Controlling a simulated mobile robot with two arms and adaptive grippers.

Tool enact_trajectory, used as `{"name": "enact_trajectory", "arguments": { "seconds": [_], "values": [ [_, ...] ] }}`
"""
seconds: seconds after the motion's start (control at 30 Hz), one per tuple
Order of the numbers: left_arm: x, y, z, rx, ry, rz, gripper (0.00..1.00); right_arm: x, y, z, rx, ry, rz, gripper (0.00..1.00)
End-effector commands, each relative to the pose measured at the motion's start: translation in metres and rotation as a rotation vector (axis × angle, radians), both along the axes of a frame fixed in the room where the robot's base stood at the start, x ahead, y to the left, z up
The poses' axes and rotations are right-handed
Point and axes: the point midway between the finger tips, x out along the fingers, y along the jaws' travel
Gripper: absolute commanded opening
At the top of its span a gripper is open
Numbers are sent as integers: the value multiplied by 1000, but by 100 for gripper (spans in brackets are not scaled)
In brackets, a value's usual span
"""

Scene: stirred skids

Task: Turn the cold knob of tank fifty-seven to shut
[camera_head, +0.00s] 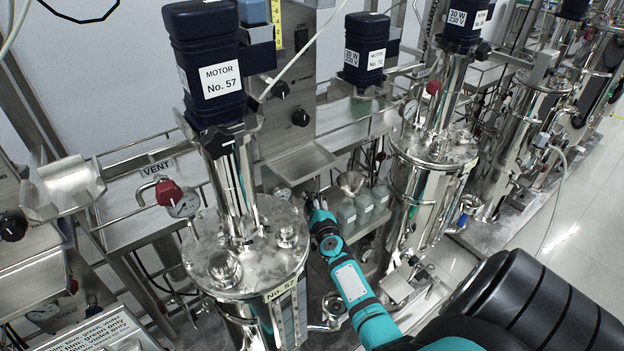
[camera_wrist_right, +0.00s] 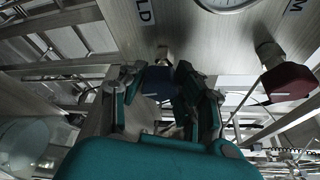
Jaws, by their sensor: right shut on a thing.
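Tank fifty-seven (camera_head: 215,262) is a shiny steel vessel at the left centre of the head view, with a "No. 57" plate on its rim and a dark blue motor (camera_head: 205,65) above. My right gripper (camera_head: 316,208) reaches past the tank's right side toward the panel behind; its fingertips are small and partly hidden there. In the right wrist view, my right gripper (camera_wrist_right: 163,90) is shut on a dark blue knob (camera_wrist_right: 158,82) below a label ending in "LD". The knob's pointer is hidden between the fingers. My left gripper is not in view.
A red knob (camera_wrist_right: 284,80) sits to the right in the wrist view, with a round gauge (camera_wrist_right: 226,3) between the labels.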

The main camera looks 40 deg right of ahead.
Motion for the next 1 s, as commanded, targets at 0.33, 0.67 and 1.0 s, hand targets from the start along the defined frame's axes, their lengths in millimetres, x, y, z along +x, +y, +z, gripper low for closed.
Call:
{"name": "enact_trajectory", "arguments": {
  "seconds": [0.33, 0.67, 1.0],
  "values": [
    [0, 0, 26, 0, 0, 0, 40, 0, 0, 1, 193, -19, 0, 0],
    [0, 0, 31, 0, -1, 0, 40, 0, 0, -1, 251, -26, 0, 0],
    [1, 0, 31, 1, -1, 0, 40, -1, 0, -1, 254, -26, 0, 0]
  ]
}}
